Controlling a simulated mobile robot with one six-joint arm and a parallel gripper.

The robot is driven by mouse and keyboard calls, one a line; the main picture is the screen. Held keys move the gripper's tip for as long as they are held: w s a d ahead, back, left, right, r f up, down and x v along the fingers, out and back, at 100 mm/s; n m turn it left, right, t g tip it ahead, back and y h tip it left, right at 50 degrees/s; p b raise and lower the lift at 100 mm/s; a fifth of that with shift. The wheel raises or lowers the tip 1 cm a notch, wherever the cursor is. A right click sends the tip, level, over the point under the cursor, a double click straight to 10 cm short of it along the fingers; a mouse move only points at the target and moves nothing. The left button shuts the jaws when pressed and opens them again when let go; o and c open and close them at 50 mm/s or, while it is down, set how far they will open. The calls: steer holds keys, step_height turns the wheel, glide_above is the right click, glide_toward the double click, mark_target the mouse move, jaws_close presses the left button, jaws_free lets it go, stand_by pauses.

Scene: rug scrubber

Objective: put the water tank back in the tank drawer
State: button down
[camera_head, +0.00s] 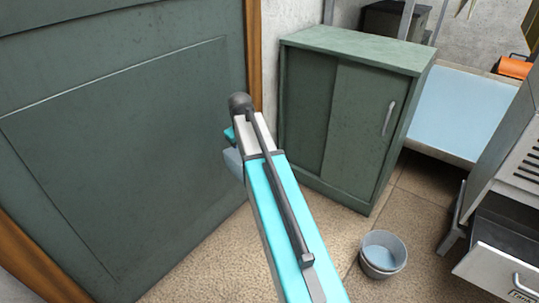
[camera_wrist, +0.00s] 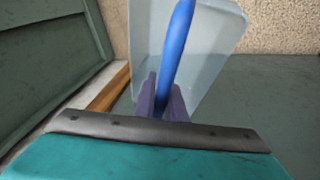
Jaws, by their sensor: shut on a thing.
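The water tank (camera_wrist: 210,50) is a pale grey-blue translucent box with a blue handle (camera_wrist: 180,35). In the wrist view my gripper (camera_wrist: 160,98), with dark purple fingers, is shut on this handle. In the head view only a small part of the tank (camera_head: 233,162) shows left of my teal arm; the arm hides the rest and the gripper's fingers. The tank is held in front of the green door. At the far right an open metal drawer (camera_head: 496,272), with a silver handle and a partly cut-off label, sticks out of a grey machine. It appears to be the tank drawer; its visible inside is dark.
A round grey bucket (camera_head: 383,252) stands on the floor left of the drawer. A green cabinet (camera_head: 332,120) stands behind it, and a large green door (camera_head: 120,150) fills the left. A pale blue surface (camera_head: 455,112) and an orange object (camera_head: 514,67) are at the back right.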

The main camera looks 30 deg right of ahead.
steer(key=a+r, duration=0.4)
steer(key=a, duration=0.6)
steer(key=w+a+r+m, duration=0.1)
steer(key=a+r, duration=0.4)
steer(key=a, duration=0.6)
steer(key=shift+a+r+m, duration=0.15)
steer(key=shift+r+m, duration=0.15)
